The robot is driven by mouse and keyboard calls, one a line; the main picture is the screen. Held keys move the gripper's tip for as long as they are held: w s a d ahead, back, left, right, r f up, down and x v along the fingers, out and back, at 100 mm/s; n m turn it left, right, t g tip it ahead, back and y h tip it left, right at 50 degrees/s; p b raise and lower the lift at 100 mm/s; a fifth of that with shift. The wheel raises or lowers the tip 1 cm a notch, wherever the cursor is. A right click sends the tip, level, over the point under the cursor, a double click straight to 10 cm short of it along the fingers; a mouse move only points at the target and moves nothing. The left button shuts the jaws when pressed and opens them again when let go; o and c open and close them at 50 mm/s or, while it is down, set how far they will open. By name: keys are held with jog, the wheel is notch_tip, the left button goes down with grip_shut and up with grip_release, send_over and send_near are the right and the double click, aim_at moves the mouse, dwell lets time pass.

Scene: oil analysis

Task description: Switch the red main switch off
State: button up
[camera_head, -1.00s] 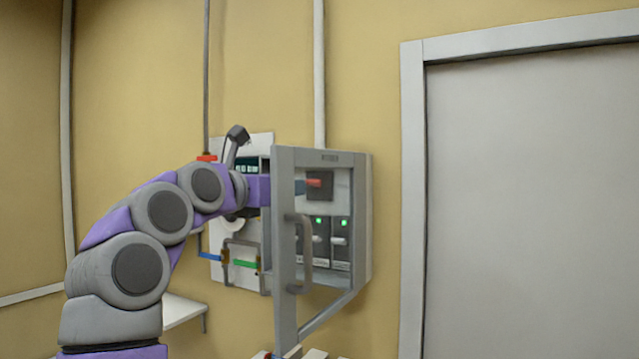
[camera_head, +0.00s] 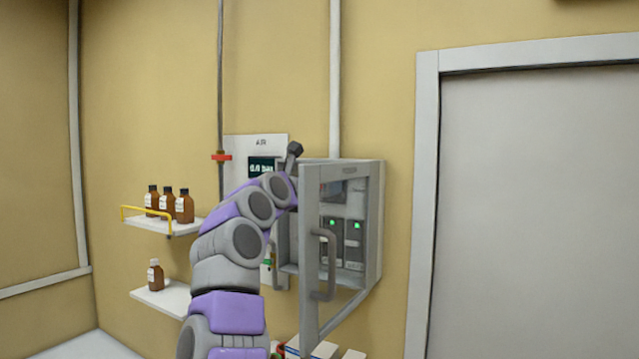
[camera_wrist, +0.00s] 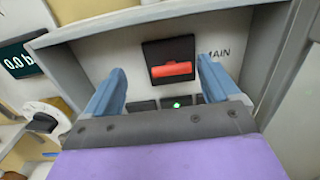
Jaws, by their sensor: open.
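The red main switch (camera_wrist: 171,69) sits on a black square plate beside the label "MAIN" in the wrist view. Its handle lies nearly horizontal in that picture. My gripper (camera_wrist: 158,75) is open, with one blue finger on each side of the switch and nothing between them held. I cannot tell how far the fingertips are from the panel. In the head view the grey cabinet (camera_head: 370,225) on the wall has its door (camera_head: 310,260) swung open, and my arm reaches in behind the door. The switch is mostly hidden there by the door frame.
Green lights (camera_head: 357,226) glow on breakers below the switch. The open door's handle (camera_head: 327,265) juts out. Left of the cabinet is an air panel (camera_head: 258,146) with a display. Brown bottles (camera_head: 184,206) stand on a shelf (camera_head: 160,227); a lower shelf (camera_head: 165,298) holds one.

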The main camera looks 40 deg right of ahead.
jog(key=shift+s+d, duration=0.2)
jog(key=d, duration=0.2)
jog(key=shift+d+f, duration=0.2)
jog(key=shift+d, duration=0.15)
jog(key=shift+c, duration=0.6)
jog(key=shift+s+d, duration=0.1)
jog(key=shift+d, duration=0.15)
jog(key=shift+c, duration=0.7)
jog(key=shift+w+a, duration=0.25)
jog(key=shift+a, duration=0.15)
jog(key=c, duration=0.8)
